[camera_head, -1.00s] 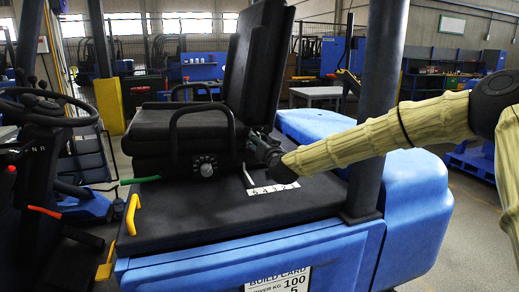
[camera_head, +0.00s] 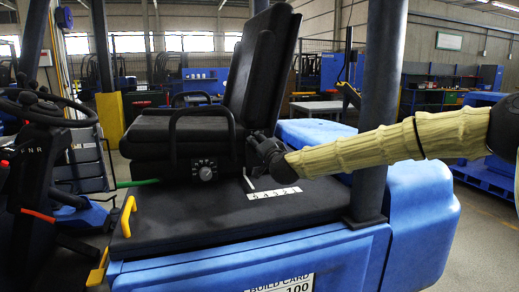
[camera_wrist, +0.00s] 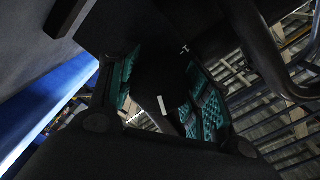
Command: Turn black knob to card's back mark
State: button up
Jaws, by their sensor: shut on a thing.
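The black seat has an upright, slightly tilted backrest (camera_head: 262,75). My gripper (camera_head: 258,146) is at the backrest's lower side in the head view. In the wrist view its teal-padded fingers (camera_wrist: 160,92) are on either side of a dark part with a small white mark, apparently the black knob (camera_wrist: 158,75); its outline is unclear. A white pointer (camera_head: 248,180) stands near the left end of a numbered white strip (camera_head: 274,193). Its digits are too small to read surely. The build card (camera_head: 287,288) shows "100" at the bottom edge; its lower lines are out of view.
A round dial with white marks (camera_head: 205,171) is on the seat's side, left of my gripper. Yellow handles (camera_head: 128,216) and a steering wheel (camera_head: 45,108) are at left.

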jog(key=shift+f, duration=0.1)
dwell(0.3)
jog(key=o, duration=1)
jog(key=shift+d, duration=0.1)
jog(key=shift+o, duration=0.2)
jog(key=v, duration=1.2)
